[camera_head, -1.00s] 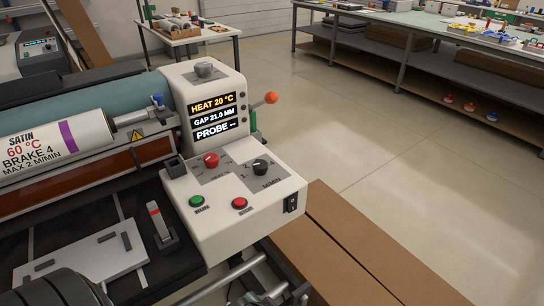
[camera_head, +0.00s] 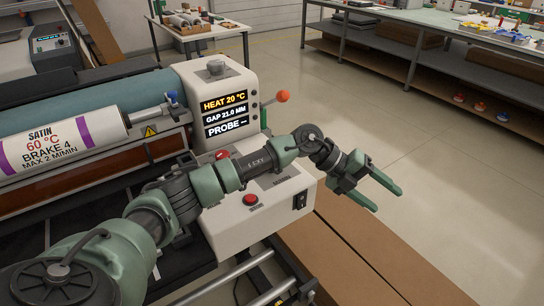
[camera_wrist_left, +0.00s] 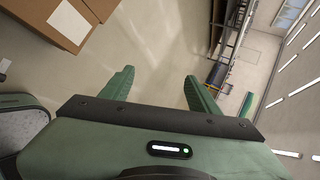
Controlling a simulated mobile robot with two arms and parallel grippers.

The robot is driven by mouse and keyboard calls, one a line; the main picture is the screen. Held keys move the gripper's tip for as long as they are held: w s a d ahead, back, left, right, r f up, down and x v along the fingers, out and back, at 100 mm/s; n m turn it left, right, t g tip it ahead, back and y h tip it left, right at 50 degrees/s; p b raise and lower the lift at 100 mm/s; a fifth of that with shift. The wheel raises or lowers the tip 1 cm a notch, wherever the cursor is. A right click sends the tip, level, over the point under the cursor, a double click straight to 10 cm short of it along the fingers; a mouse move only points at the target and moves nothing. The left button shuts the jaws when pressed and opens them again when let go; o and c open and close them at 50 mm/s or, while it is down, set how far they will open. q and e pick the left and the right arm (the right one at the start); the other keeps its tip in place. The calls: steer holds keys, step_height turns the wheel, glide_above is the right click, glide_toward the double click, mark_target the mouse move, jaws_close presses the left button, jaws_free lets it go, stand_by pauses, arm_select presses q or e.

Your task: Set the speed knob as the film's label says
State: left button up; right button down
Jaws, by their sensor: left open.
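The film roll (camera_head: 60,142) lies at the left in the head view. Its label reads SATIN, 60 °C, BRAKE 4, MAX 2 M/MIN. The white control box (camera_head: 240,232) stands in the middle. A red knob (camera_head: 221,155) on it is partly hidden behind my left arm. The black knob beside it is hidden by the arm, and I cannot read the dial lettering. My left gripper (camera_head: 387,200) is open and empty, out past the right side of the box over the floor. Its spread fingers also show in the left wrist view (camera_wrist_left: 160,76). My right gripper is not in view.
The display (camera_head: 225,114) reads HEAT 20 °C, GAP 21.0 MM, PROBE --. A grey knob (camera_head: 215,67) tops the housing. An orange-tipped lever (camera_head: 282,96) sticks out at its right. A red button (camera_head: 250,199) and a black switch (camera_head: 300,200) are near the front. Floor right is clear.

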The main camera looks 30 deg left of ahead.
arm_select(q)
steer(key=a+r+n+g+y, duration=0.1)
steer(key=a+r+y, duration=0.1)
steer(key=a, duration=0.8)
steer(key=s+a+r+n+g+y, duration=0.1)
steer(key=a+y, duration=0.4)
steer(key=a, duration=0.5)
steer(key=a+r+n+g+y, duration=0.1)
steer(key=a+r+y, duration=0.3)
steer(key=a, duration=0.6)
steer(key=shift+s+a, duration=0.2)
steer(key=shift+s, duration=0.05)
steer(key=shift+s+a+f+y, duration=0.1)
steer(key=shift+f+y, duration=0.15)
steer(key=shift+y, duration=0.05)
step_height(320, 180, down, 6)
steer(key=shift+f+p, duration=0.1)
steer(key=shift+p, duration=0.8)
steer(key=shift+f, duration=0.5)
steer(key=shift+c, duration=0.3)
jaws_close()
